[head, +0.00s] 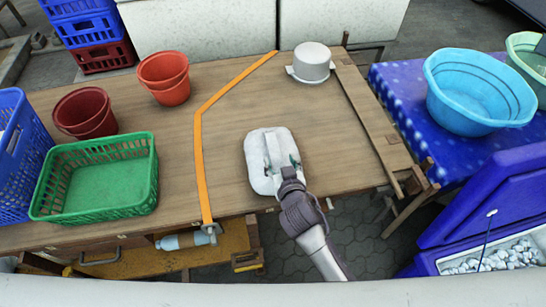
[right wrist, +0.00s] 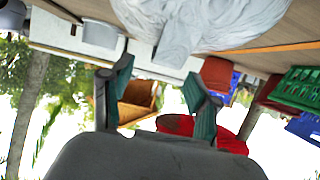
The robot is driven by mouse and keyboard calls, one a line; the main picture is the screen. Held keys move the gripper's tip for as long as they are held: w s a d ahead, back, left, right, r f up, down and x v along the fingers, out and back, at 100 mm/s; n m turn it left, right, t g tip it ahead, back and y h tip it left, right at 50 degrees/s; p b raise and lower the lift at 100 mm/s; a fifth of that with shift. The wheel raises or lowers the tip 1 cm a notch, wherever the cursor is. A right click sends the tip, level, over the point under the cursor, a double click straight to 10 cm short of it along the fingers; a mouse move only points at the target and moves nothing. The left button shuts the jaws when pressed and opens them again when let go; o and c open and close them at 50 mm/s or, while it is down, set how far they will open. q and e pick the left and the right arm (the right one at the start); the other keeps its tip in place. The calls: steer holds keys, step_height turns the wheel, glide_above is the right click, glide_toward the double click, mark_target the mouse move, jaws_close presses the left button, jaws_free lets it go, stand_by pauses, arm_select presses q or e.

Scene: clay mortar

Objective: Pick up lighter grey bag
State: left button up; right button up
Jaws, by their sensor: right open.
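A light grey bag (head: 257,182) lies flat near the front edge of the wooden table, right of the orange strip. It is the only such bag I can make out. My right gripper (head: 284,164) is over the bag's right part in the head view and hides some of it. In the right wrist view, which looks upside down, the crumpled bag (right wrist: 205,18) fills the top, beyond the fingertips. There my right gripper (right wrist: 158,77) has its two fingers apart with nothing between them. My left gripper is not in view.
The wooden table (head: 235,125) is bare around the bag. A grey pot (head: 313,62) stands at the back. A green basket (head: 98,178) and red pots (head: 165,76) are on the left. A blue basin (head: 478,88) stands on the right table.

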mark_target(275, 153)
steer(key=x, duration=0.5)
steer(key=shift+a+p, duration=0.35)
jaws_close()
steer(key=shift+w+r, duration=0.1)
steer(key=shift+r, duration=0.05)
